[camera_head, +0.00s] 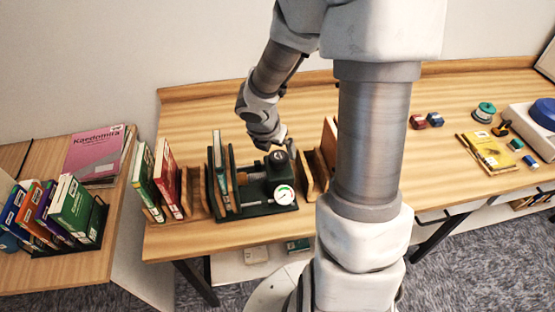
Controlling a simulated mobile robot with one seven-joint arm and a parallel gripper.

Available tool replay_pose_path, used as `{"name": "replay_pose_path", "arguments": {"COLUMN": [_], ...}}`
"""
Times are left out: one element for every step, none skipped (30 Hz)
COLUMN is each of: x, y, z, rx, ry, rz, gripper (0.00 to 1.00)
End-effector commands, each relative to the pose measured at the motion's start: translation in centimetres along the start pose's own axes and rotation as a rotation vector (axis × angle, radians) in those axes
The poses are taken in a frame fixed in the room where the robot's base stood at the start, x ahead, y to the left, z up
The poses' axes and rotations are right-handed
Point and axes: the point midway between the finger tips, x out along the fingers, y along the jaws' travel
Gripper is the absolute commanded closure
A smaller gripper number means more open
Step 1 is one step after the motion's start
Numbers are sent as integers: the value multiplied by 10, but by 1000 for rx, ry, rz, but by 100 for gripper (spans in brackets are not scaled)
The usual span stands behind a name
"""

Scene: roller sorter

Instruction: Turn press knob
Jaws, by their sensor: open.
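The press (262,209) is a dark green device on the wooden desk, left of my arm's column. It has a round white gauge (284,194) at its front right and a dark round knob (278,157) on top of its block. Books stand upright in its left part. My gripper (273,146) is open and points down at the knob, just above or beside it. I cannot tell whether the fingers touch the knob. The gripper's far finger is hard to make out.
Wooden bookends (193,192) and books (166,178) stand left of the press. A wooden holder (313,174) is close on its right. A book rack (97,222) is on the left side table. Small blocks (434,119) and a yellow book (487,153) lie on the right.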

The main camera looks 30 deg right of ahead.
Motion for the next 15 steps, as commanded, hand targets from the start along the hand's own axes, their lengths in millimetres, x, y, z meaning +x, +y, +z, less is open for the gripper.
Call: {"name": "replay_pose_path", "arguments": {"x": [15,20,26,30,34,38,41,43,45,47,48,49,49,49,49], "y": [0,0,0,0,0,0,0,0,0,1,1,1,1,1,1], "z": [-2,-2,-2,-2,-2,-1,-1,-1,0,0,0,0,0,0,0], "rx": [0,-1,0,0,0,0,0,1,0,0,0,0,0,1,1], "ry": [2,2,2,2,2,2,1,1,1,0,0,0,-1,-1,-1], "rz": [0,0,0,1,0,1,1,1,1,1,1,2,2,2,2], "gripper": [0,0,0,0,0,0,0,0,0,0,0,0,0,0,0]}}
